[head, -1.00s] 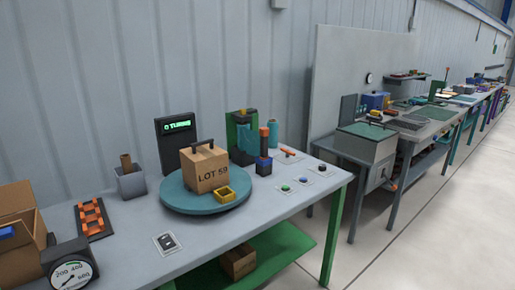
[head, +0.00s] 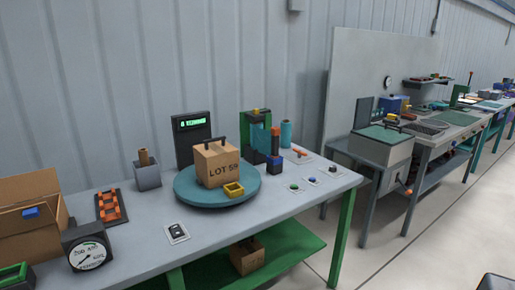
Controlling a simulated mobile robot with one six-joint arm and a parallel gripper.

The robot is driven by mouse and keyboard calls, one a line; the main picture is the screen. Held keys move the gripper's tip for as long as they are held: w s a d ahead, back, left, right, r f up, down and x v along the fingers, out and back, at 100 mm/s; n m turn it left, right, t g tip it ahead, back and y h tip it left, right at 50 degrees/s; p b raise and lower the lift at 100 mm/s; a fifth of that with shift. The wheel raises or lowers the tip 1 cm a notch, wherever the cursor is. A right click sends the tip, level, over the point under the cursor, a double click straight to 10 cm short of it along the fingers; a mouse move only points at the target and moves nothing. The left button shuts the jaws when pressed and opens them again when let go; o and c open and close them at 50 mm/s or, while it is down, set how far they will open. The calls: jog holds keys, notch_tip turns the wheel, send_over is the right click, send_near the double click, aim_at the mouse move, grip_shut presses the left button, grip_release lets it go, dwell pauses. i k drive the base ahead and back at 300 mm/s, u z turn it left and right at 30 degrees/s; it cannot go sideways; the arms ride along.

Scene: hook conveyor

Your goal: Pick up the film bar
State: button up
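I cannot tell for certain which thing is the film bar. A dark upright bar with an orange top (head: 275,143) stands in a small dark blue block on the grey bench, right of the turntable. Just behind it is a green mast (head: 247,135) with a teal roll, and a separate teal cylinder (head: 286,134) stands to the right. The round teal turntable (head: 187,194) carries a cardboard box marked LOT 59 (head: 216,166) with a dark handle. A small yellow open tray (head: 233,189) sits near its front edge. My gripper is not in view.
A dark panel with green text (head: 193,133) stands behind the turntable. Buttons and a switch plate (head: 177,233) lie along the bench front. A dial gauge (head: 87,248) and open carton (head: 30,218) are at left.

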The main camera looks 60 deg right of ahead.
aim_at(275, 145)
jog(key=u, duration=0.95)
jog(key=k, duration=2.3)
jog(key=z, duration=0.95)
jog(key=i, duration=0.45)
jog(key=u, duration=0.3)
